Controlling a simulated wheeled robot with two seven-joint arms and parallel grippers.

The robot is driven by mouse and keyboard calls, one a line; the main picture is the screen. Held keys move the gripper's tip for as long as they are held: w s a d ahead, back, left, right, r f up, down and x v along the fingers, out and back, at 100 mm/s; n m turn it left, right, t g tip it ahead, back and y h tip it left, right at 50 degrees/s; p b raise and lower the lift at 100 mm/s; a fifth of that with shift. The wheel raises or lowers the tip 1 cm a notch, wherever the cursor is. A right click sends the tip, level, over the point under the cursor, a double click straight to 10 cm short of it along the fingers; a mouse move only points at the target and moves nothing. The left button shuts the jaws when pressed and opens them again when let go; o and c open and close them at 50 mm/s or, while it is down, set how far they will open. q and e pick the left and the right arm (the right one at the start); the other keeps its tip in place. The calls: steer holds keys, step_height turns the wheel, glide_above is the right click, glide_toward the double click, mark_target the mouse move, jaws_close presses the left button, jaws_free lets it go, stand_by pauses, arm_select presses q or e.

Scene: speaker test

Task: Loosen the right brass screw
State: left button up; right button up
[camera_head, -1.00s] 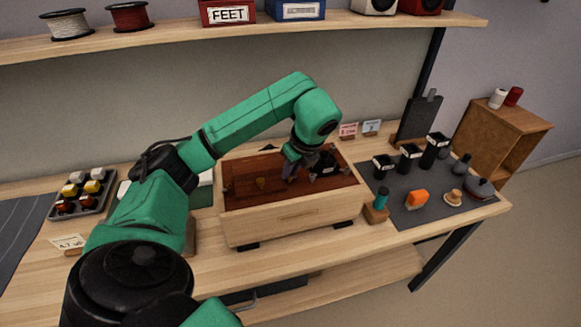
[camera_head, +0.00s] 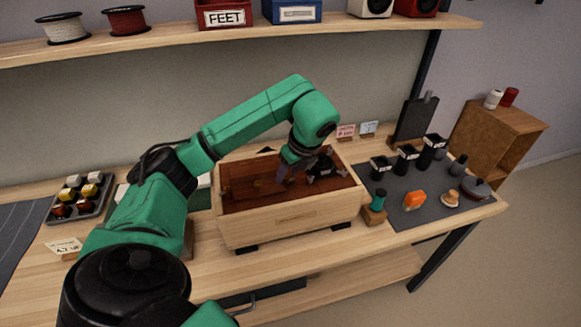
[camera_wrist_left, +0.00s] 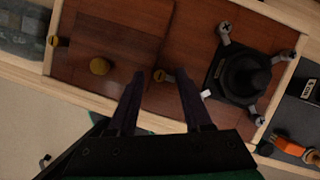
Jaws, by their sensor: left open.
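The wooden box (camera_head: 290,216) stands on the bench with its dark red-brown inner panel facing up. My left gripper (camera_wrist_left: 160,77) is open over this panel, fingers pointing at it. A small brass screw (camera_wrist_left: 159,75) shows between the fingertips in the left wrist view; I cannot tell if they touch it. My right gripper is not in view.
A black driver (camera_wrist_left: 241,76) with several screw-tipped arms lies close right of the fingers. A dark mat (camera_head: 425,213) right of the box holds black cups, an orange piece and a lidded pot. A parts tray (camera_head: 80,215) stands left. The shelf is above.

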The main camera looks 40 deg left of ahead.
arm_select(q)
steer(key=p+v, duration=0.8)
steer(key=v, duration=0.6)
steer(key=shift+r, duration=0.3)
steer(key=shift+d, duration=0.1)
